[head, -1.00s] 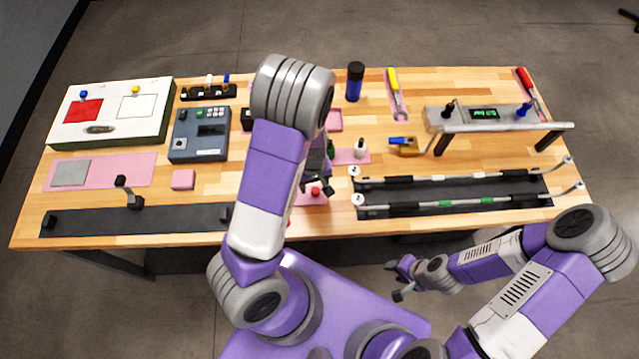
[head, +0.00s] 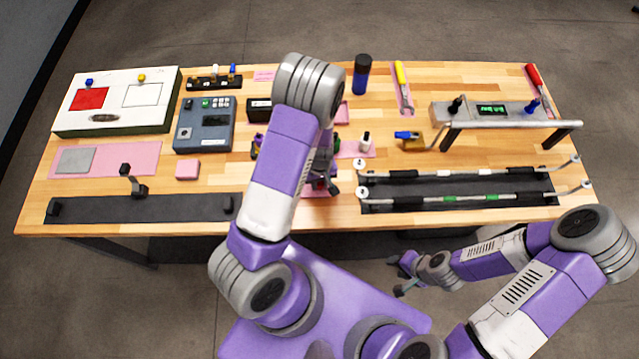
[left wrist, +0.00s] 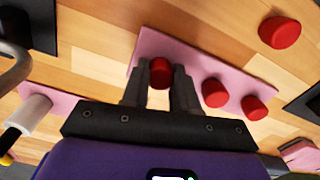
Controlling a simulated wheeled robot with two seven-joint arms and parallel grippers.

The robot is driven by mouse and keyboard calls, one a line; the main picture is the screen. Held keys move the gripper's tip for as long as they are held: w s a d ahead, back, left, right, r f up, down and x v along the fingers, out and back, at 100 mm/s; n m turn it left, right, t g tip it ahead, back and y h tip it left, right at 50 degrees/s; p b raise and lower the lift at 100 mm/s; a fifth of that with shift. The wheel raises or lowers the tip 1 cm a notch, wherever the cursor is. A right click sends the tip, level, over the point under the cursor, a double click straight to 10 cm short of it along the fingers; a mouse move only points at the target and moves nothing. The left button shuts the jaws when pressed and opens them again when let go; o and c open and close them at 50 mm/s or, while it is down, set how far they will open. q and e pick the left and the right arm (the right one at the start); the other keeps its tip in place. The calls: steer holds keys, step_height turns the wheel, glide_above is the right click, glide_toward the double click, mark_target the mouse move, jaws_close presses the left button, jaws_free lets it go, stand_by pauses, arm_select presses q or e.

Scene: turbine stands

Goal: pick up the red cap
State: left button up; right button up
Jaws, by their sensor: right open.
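My left gripper (left wrist: 160,88) points down over a pink mat (left wrist: 150,43) in the left wrist view. A red cap (left wrist: 160,72) sits between its fingertips, with a finger close against each side; the fingers appear shut on it. The cap seems to be still at the mat. Two more red caps (left wrist: 215,92) (left wrist: 254,107) stand on the same mat to the right. Another red cap (left wrist: 280,32) lies nearer the upper right. In the head view my left gripper (head: 322,187) is over the front middle of the table, largely hiding the caps. My right gripper (head: 397,276) is open and empty, off the table's front edge.
The wooden table (head: 290,218) carries a black tray with rods (head: 460,192) right of my left gripper and a black stand (head: 180,208) at left. A blue-grey device (head: 205,125) and a white box (head: 115,100) stand behind. A dark blue bottle (head: 361,76) stands at the back.

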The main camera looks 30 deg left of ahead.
arm_select(q)
jaws_close()
steer(key=shift+r, duration=0.1)
step_height(320, 180, up, 10)
steer(key=p, duration=0.1)
stand_by(0.4)
steer(key=shift+o, duration=0.6)
jaws_free()
jaws_close()
